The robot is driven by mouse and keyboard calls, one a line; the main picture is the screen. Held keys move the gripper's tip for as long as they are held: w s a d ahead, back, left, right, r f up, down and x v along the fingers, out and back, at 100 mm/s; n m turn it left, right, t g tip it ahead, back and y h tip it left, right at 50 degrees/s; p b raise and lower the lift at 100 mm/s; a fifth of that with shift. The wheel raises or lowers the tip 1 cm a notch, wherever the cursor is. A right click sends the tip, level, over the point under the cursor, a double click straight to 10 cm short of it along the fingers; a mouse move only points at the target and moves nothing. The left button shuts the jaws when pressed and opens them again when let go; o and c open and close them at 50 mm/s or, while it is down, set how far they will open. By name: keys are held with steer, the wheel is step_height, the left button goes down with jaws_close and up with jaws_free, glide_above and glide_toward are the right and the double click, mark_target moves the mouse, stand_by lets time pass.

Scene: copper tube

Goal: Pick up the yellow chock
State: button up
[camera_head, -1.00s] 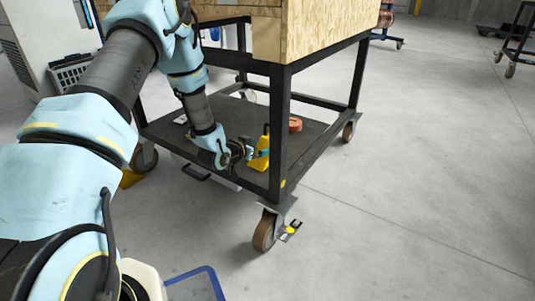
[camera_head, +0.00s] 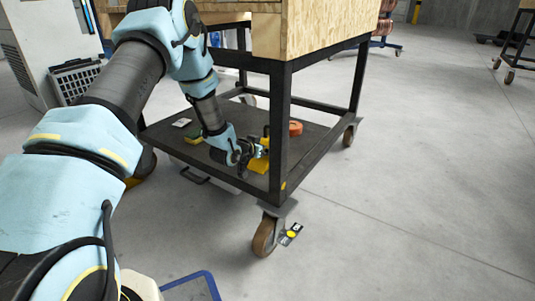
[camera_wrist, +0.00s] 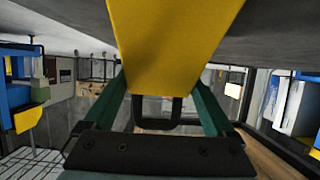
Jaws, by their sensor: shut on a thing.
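The yellow chock (camera_head: 258,167) is at the lower shelf of the wheeled cart, beside the near black post. Part of it is hidden by my gripper and the post. My gripper (camera_head: 257,150) reaches under the wooden top and is shut on the chock. In the wrist view the chock (camera_wrist: 175,45) fills the upper middle, between the two green fingers of my gripper (camera_wrist: 160,88). I cannot tell whether the chock touches the shelf.
The dark lower shelf (camera_head: 308,148) also bears an orange-brown round object (camera_head: 295,128), a green and yellow block (camera_head: 194,136) and a small white item (camera_head: 181,122). The near post (camera_head: 279,130) stands close to my gripper. Open floor lies to the right.

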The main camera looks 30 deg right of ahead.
jaws_close()
stand_by(0.4)
